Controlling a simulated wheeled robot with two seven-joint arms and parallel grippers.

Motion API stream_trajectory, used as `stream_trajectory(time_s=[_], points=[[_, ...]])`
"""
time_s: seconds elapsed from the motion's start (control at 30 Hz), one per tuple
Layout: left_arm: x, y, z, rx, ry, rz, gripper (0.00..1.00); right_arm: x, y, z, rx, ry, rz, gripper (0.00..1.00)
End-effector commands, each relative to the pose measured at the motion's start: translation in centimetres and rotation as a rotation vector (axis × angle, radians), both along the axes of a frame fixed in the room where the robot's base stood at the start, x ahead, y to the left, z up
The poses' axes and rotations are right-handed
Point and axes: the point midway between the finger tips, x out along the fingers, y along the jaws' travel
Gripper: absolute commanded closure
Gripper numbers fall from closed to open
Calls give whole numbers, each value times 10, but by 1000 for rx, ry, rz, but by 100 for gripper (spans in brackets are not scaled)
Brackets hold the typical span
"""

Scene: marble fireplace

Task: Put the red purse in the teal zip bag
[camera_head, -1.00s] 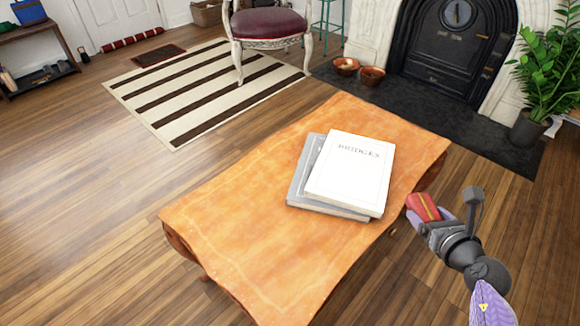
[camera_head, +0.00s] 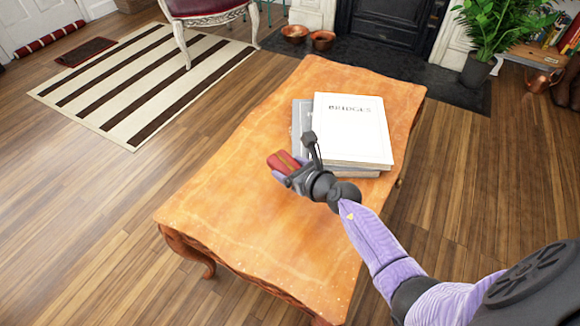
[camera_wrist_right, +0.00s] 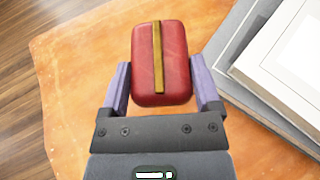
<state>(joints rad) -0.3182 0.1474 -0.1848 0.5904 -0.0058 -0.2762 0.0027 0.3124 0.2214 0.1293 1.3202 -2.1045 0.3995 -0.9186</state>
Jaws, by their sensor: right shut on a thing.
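The red purse (camera_head: 282,161) is a small red block shape with a gold-brown strip along its middle. My right gripper (camera_head: 284,170) is shut on it and holds it over the orange wooden table (camera_head: 235,215), just left of the books. In the right wrist view the purse (camera_wrist_right: 145,65) sits between the two purple fingers of the gripper (camera_wrist_right: 160,70), with the table behind it. I cannot tell its exact height above the table. The teal zip bag is not in view now. My left gripper is not in view.
A white book (camera_head: 355,115) marked "BRIDGES" lies on a grey book (camera_head: 302,118) on the table, close to my right gripper. The table's near-left part is bare. A striped rug (camera_head: 140,85), a red-seated chair (camera_head: 205,8), and two bowls (camera_head: 322,40) are beyond.

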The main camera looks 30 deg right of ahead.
Motion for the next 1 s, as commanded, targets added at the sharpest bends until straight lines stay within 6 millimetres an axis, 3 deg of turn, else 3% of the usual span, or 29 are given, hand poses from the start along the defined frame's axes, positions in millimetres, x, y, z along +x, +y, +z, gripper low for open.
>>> stream_trajectory(time_s=[0.03, 0.3, 0.37, 0.4, 0.67, 0.7, 0.8, 1.0], points=[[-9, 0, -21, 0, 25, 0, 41, -1, 0, -31, 1, 12, 0, 81], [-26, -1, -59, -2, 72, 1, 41, -1, 1, -82, 2, 10, 1, 81], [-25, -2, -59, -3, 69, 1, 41, 0, 1, -80, 2, 5, 1, 81], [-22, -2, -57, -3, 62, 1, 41, 0, 0, -76, 1, 2, 1, 92], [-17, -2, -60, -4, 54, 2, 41, 0, 0, -78, 1, 2, 1, 91], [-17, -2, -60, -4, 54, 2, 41, 0, 0, -78, 1, 1, 1, 16], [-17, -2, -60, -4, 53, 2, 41, 0, 0, -77, 1, 1, 1, 0], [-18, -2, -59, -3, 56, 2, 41, 0, 0, -76, 1, 1, 1, 0]])
